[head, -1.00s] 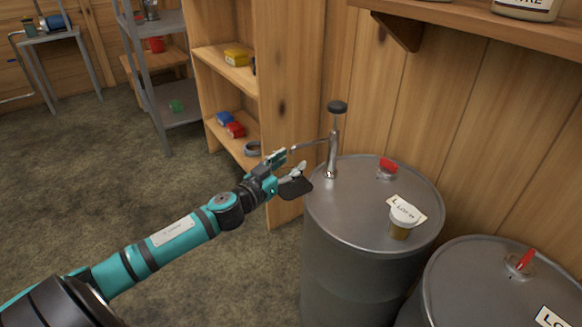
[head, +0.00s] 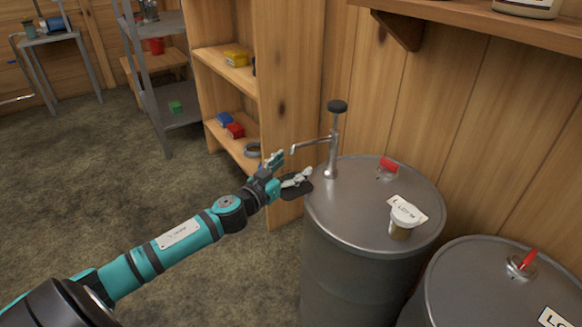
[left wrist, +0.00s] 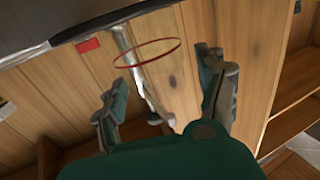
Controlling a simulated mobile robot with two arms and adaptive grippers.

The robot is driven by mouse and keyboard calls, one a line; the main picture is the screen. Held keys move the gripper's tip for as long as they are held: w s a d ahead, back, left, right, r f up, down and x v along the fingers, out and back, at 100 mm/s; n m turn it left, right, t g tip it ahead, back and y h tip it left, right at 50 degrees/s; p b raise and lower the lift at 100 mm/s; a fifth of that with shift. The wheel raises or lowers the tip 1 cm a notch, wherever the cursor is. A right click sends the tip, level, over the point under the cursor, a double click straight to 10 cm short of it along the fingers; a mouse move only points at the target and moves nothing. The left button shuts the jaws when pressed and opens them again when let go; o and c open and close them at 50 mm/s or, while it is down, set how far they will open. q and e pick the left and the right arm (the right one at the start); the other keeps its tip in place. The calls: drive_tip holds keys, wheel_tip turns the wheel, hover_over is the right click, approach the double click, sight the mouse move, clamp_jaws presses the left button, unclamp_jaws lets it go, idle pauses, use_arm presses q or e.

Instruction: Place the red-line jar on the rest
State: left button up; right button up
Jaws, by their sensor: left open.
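The red-line jar (left wrist: 147,53) shows in the left wrist view as a thin red ring beyond my fingers. Its clear walls are hard to make out, and I cannot pick it out in the head view. My right gripper is not in view.
A metal pump (head: 333,150) stands on the near drum (head: 345,215), its spout reaching left. A small lidded jar (head: 402,222) and a red tap (head: 388,167) are on the drum top. A second drum (head: 470,285) is at right. Wooden shelves (head: 230,110) stand behind my gripper.

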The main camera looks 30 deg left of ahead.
use_arm(q)
drive_tip(key=shift+r, duration=0.15)
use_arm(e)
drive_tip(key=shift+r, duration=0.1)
use_arm(q)
drive_tip(key=shift+s, duration=0.35)
drive_tip(key=s, duration=1)
drive_tip(key=s+f+n+g+y, duration=0.1)
drive_tip(key=s+f+g+y, duration=0.2)
drive_tip(key=f, duration=0.6)
drive_tip(key=s+f+n+g+y, duration=0.2)
drive_tip(key=s+f+g, duration=0.25)
drive_tip(key=f, duration=0.55)
drive_tip(key=s+d+f+m+g+h, duration=0.2)
drive_tip(key=s+d+f+g, duration=0.2)
drive_tip(key=s+d+f, duration=0.2)
drive_tip(key=s+d+f+m+g+h, duration=0.2)
drive_tip(key=s+d+f+g, duration=0.1)
drive_tip(key=s+d+f, duration=0.4)
drive_tip(key=s+d, duration=0.2)
drive_tip(key=d, duration=0.2)
drive_tip(key=shift+d+g+p, duration=0.3)
drive_tip(key=shift+g+p, duration=0.05)
drive_tip(key=shift+p, duration=0.05)
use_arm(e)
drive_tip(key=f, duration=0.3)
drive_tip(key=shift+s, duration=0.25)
